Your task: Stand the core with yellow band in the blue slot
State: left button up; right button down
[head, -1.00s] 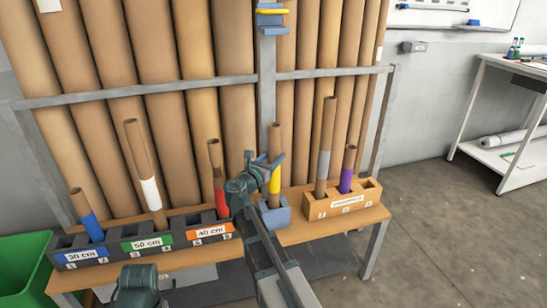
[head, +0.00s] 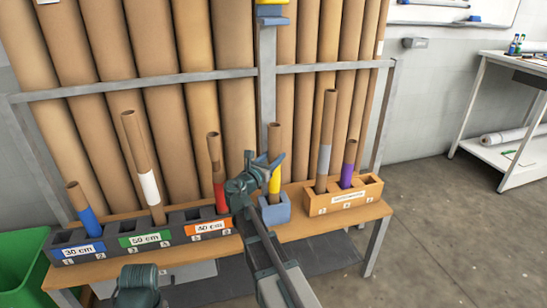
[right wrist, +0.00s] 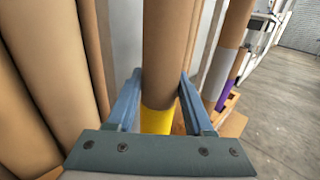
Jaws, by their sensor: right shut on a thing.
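The core with yellow band (head: 275,183) stands about upright at the blue block (head: 275,211), between the two racks on the bench. Its lower end appears to be inside the block's opening; how deep is hidden. My right gripper (head: 267,166) is shut on this core just above the yellow band. In the right wrist view, the core (right wrist: 168,50) passes between both fingers (right wrist: 158,98), with the yellow band at and below them. My left gripper is not clearly seen; only a dark part of my arm shows at the bottom of the head view.
A dark rack (head: 106,254) with blue, green and orange labels holds blue-, white- and red-banded cores at left. An orange rack (head: 345,202) at right holds grey- and purple-banded cores. Tall brown rolls stand behind. A green bin (head: 22,265) is at lower left.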

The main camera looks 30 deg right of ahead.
jog(key=shift+c, duration=1)
grip_release()
jog(key=shift+s+a, duration=0.1)
jog(key=v, duration=1.3)
jog(key=shift+s+a, duration=0.2)
jog(key=shift+f, duration=0.1)
